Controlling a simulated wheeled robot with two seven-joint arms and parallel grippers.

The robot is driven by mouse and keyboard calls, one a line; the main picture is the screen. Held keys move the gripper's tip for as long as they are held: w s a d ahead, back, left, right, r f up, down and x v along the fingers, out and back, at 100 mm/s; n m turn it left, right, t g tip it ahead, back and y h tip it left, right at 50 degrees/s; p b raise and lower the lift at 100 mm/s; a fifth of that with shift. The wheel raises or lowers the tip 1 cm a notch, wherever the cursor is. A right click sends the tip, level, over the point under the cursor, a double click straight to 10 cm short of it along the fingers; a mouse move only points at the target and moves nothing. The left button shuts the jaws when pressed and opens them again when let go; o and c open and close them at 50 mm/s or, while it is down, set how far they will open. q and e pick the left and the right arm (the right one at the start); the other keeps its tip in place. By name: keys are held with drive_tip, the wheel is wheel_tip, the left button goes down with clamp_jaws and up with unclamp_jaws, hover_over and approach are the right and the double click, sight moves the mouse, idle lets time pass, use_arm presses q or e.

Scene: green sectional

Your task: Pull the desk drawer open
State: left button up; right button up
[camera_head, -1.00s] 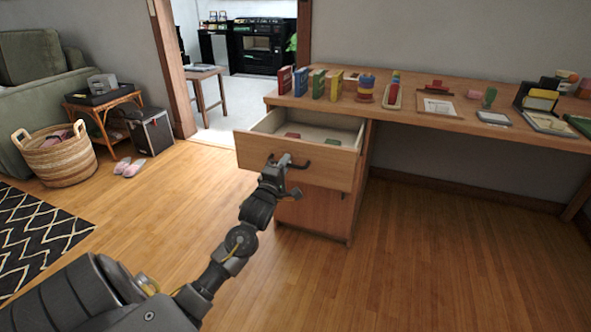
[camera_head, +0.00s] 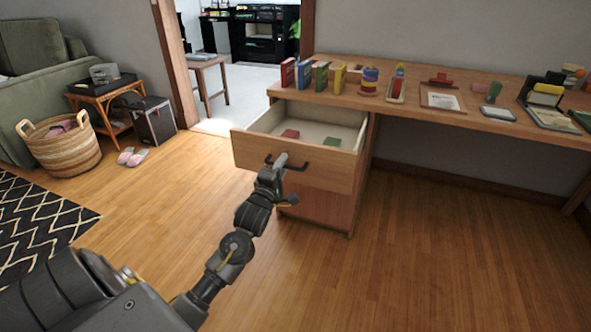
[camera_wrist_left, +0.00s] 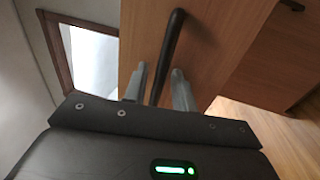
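The desk drawer (camera_head: 330,172) is wooden and stands well out from the desk, its inside showing. A red item (camera_head: 290,134) and a green item (camera_head: 332,142) lie in it. Its dark bar handle (camera_head: 298,168) is on the front face. My left gripper (camera_head: 279,163) is at the left part of this handle. My right gripper is not in view.
The wooden desk top (camera_head: 420,122) carries books, stacking toys, a clipboard and other small items. A wicker basket (camera_head: 62,155), pink slippers (camera_head: 132,157) and a side table (camera_head: 103,97) stand at the left. The floor (camera_head: 430,260) before the desk is clear.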

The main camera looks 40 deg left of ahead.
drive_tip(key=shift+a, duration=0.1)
use_arm(q)
drive_tip(key=shift+s, duration=0.1)
